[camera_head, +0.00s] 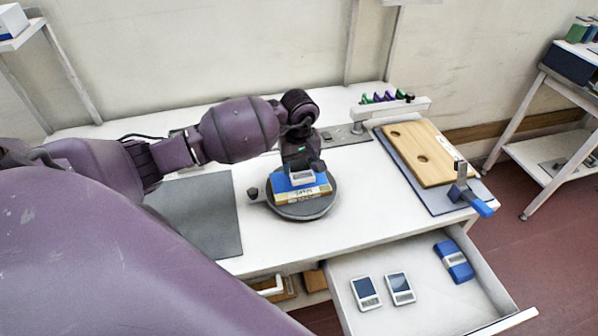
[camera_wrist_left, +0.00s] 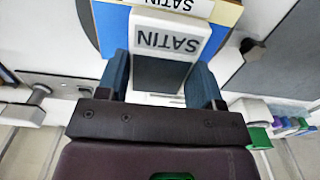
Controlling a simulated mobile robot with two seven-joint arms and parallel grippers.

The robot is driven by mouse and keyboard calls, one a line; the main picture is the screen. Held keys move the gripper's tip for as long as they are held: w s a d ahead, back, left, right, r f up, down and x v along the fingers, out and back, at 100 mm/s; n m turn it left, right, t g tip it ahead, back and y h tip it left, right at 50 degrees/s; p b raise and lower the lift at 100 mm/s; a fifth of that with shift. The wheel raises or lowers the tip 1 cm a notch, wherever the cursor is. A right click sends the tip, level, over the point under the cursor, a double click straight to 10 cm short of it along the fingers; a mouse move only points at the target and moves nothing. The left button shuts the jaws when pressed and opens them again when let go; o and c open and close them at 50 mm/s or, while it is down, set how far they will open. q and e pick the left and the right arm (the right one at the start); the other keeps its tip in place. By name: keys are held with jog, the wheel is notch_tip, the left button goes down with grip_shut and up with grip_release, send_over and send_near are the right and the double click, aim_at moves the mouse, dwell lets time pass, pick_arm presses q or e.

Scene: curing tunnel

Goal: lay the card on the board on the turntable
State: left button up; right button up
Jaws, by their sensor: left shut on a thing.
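My left gripper (camera_head: 301,168) is over the round dark turntable (camera_head: 306,213), pointing down. It is shut on a white card (camera_wrist_left: 168,38) with a dark panel and the word SATIN, between its two blue fingers. The card's white edge also shows in the head view (camera_head: 302,178). Under it, the board (camera_head: 318,191), blue and tan with its own SATIN label, lies on the turntable. The gripper and card hide part of the board. I cannot tell whether the card touches the board. My right gripper is not in view.
An open drawer (camera_head: 425,318) in front holds two white cards (camera_head: 383,291) with dark panels and a blue item (camera_head: 455,261). A grey mat (camera_head: 205,207) lies left of the turntable.

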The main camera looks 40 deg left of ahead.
aim_at(299, 167)
pick_arm(q)
notch_tip(299, 167, down, 3)
jog(key=shift+f, duration=0.15)
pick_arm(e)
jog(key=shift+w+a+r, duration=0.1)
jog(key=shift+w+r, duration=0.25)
pick_arm(q)
jog(key=shift+f, duration=0.15)
jog(key=o, duration=0.9)
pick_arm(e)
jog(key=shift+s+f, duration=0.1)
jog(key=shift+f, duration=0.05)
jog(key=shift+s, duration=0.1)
